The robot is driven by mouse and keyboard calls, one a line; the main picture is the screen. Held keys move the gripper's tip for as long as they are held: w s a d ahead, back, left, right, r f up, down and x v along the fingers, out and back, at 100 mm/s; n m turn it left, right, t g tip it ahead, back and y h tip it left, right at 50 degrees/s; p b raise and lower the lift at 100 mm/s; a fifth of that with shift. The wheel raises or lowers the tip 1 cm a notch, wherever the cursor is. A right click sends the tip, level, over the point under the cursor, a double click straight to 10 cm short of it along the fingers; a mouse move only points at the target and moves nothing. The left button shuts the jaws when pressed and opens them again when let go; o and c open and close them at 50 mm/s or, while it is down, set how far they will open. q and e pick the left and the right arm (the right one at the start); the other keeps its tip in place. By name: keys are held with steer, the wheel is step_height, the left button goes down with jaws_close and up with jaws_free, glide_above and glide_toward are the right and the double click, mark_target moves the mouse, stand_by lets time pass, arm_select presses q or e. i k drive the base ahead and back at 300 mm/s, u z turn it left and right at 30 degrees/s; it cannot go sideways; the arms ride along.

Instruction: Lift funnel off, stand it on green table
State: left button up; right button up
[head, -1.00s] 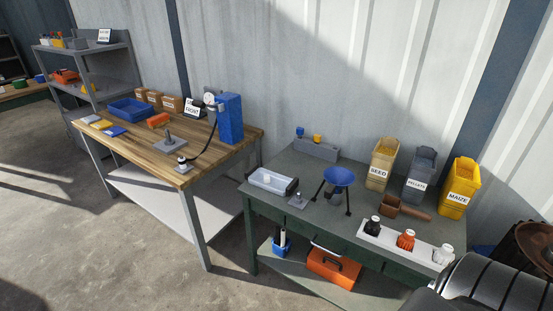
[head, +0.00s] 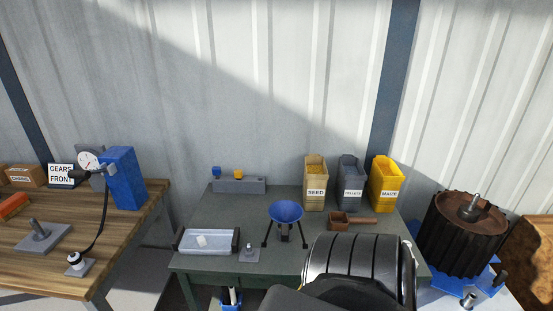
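The blue funnel (head: 286,211) sits mouth-up in the head view, on or between dark legs that stand on the green table (head: 265,202). A dark piece shows below its cone; I cannot tell how the funnel and the legs join. Neither my left nor my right gripper is in view. A silver and black link of my own body fills the lower middle and hides the table's front right part.
A clear tray (head: 215,242) and a small grey base (head: 249,252) lie left of the funnel. SEED (head: 315,178), PELLETS (head: 350,180) and MAIZE (head: 385,180) bins stand behind right, with a brown scoop (head: 342,220) before them. A brown ribbed drum (head: 462,238) stands at right.

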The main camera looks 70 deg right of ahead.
mark_target(233, 213)
steer(key=z, duration=0.75)
steer(key=i, duration=0.95)
steer(key=z, duration=0.9)
